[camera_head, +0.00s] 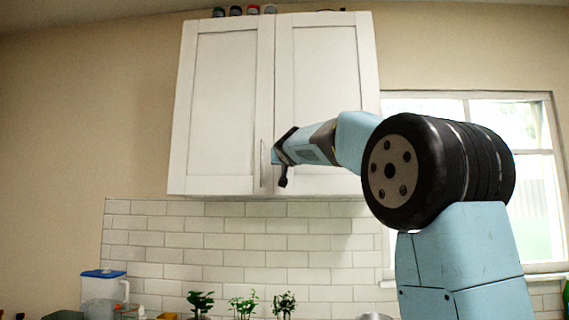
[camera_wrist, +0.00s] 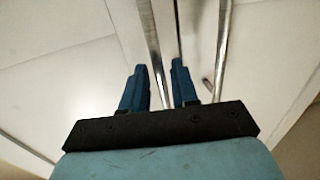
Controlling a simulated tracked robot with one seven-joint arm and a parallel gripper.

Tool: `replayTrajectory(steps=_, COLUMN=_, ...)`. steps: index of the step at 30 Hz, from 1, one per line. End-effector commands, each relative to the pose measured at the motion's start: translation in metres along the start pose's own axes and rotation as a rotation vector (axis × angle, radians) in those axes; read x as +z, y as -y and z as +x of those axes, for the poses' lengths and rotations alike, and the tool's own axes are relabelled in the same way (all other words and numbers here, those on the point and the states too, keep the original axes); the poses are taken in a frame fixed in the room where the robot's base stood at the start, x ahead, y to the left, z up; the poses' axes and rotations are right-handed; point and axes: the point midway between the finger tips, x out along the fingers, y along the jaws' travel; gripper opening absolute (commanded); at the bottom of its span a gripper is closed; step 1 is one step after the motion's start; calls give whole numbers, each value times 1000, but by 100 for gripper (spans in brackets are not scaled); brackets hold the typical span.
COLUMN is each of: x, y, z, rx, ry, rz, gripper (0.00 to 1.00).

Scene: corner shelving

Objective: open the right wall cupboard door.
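The right wall cupboard door (camera_head: 320,70) is white with a framed panel and stands closed beside the left door (camera_head: 222,110). My gripper (camera_head: 277,157) is in front of the right door's lower left edge in the head view and hides that door's handle. In the wrist view my gripper (camera_wrist: 158,75) has its two blue fingers apart. A metal bar handle (camera_wrist: 152,40) runs between them, apparently the right door's. I cannot tell whether the fingers touch it. The left door's handle (camera_head: 262,163) is a vertical bar; a second bar handle (camera_wrist: 224,45) shows in the wrist view.
Several small jars (camera_head: 236,11) stand on top of the cupboard. A window (camera_head: 480,110) is to the right, partly behind my arm. Below are white wall tiles (camera_head: 240,240), potted plants (camera_head: 243,304) and a blue-lidded container (camera_head: 103,287).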

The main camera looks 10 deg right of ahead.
Motion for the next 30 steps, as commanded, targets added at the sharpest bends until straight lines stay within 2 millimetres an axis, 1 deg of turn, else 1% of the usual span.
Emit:
replayTrajectory(steps=3, x=0, y=-1, z=10, rx=1, ry=0, rz=1, gripper=29)
replayTrajectory(steps=6, x=0, y=-1, z=15, rx=1, ry=0, rz=0, gripper=29)
replayTrajectory(steps=17, x=0, y=0, z=17, rx=0, ry=0, rz=1, gripper=28)
replayTrajectory(steps=25, x=0, y=0, z=17, rx=0, ry=0, rz=1, gripper=2)
replayTrajectory(steps=26, x=0, y=0, z=17, rx=0, ry=0, rz=1, gripper=0)
replayTrajectory(steps=30, x=0, y=0, z=17, rx=0, ry=0, rz=1, gripper=0)
